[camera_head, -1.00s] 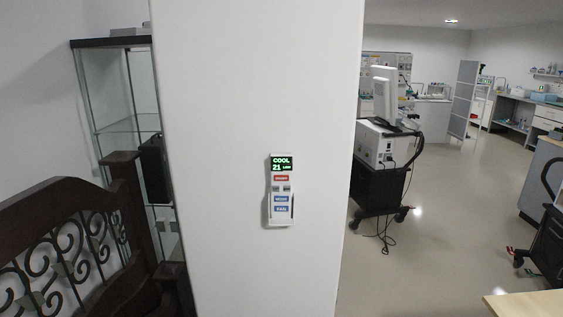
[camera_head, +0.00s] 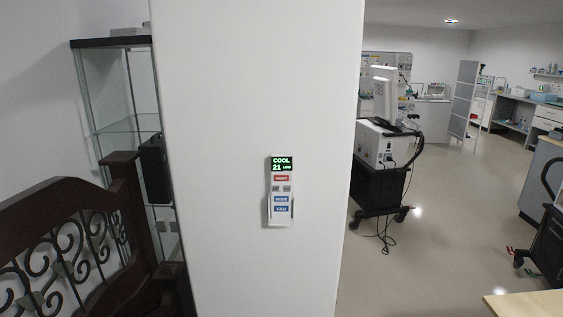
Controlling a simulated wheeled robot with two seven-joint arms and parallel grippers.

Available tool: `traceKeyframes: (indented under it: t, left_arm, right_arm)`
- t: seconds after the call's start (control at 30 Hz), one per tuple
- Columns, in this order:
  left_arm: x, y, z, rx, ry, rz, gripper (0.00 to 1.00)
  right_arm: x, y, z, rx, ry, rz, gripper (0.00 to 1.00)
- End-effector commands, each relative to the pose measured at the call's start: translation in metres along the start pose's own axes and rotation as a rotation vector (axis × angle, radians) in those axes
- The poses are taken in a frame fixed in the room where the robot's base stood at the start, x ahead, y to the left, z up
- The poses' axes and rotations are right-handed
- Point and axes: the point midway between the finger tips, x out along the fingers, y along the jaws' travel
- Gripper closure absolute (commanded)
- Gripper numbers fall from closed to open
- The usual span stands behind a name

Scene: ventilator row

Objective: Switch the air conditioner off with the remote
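A white remote (camera_head: 281,218) sits upright in a holder on the face of a white pillar (camera_head: 220,120), near the middle of the view. Its dark display (camera_head: 281,164) shows green text, "COOL" and "21", with smaller text beside the number. Below the display are a red button (camera_head: 281,178), two small grey buttons and two blue buttons (camera_head: 281,199). The air conditioner is not in view. Neither of my grippers is in view.
A dark bed frame with scrollwork (camera_head: 60,220) and a glass cabinet (camera_head: 110,90) stand left of the pillar. A ventilator on a wheeled cart (camera_head: 385,150) stands to the right, cables on the floor. A table corner (camera_head: 525,303) shows at bottom right. Open floor (camera_head: 450,220) lies between.

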Motion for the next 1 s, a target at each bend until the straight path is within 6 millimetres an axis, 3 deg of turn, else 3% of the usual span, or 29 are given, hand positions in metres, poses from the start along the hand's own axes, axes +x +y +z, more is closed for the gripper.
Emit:
traceKeyframes:
  t: [0.9,1.0]
  left_arm:
    - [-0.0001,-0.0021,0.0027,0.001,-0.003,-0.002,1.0]
    - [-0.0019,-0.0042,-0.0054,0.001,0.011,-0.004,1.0]
  right_arm:
    - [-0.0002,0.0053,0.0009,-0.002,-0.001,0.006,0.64]
    - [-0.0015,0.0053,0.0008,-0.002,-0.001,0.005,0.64]
